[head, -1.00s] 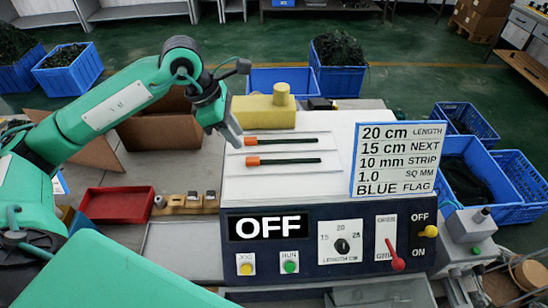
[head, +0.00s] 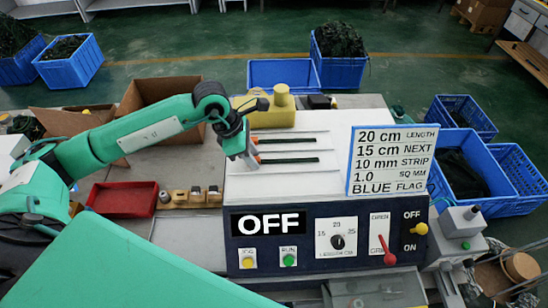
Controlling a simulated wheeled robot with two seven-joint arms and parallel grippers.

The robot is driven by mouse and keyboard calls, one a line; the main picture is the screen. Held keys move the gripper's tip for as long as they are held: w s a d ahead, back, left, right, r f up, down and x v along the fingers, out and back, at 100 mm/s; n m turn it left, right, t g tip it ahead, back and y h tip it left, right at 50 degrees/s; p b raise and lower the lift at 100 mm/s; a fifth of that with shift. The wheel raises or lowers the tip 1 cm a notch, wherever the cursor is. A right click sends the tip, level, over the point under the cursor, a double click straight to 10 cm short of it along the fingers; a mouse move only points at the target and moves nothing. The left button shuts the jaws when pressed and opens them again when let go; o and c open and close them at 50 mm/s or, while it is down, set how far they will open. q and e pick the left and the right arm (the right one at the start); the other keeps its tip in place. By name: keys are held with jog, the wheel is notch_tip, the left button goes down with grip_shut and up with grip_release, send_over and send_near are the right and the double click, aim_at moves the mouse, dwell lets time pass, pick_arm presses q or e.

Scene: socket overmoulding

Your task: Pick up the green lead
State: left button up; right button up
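Two dark green leads with orange ends lie on the white top of the machine, one behind the other: the rear lead (head: 290,140) and the front lead (head: 292,160). Each has its orange end at the left. My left gripper (head: 252,163) points down at the left end of the front lead and covers part of its orange end. Whether its fingers touch the lead, or are open or shut, cannot be made out. My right gripper is not in view.
A sign (head: 388,160) stands on the machine to the right of the leads. A yellow block (head: 264,117) sits behind them. The front panel display (head: 268,223) reads OFF. A red tray (head: 123,199) and an open cardboard box (head: 160,95) are at the left.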

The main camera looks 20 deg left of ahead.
pick_arm(q)
jog(key=shift+c, duration=0.4)
grip_shut()
jog(key=shift+r, duration=0.1)
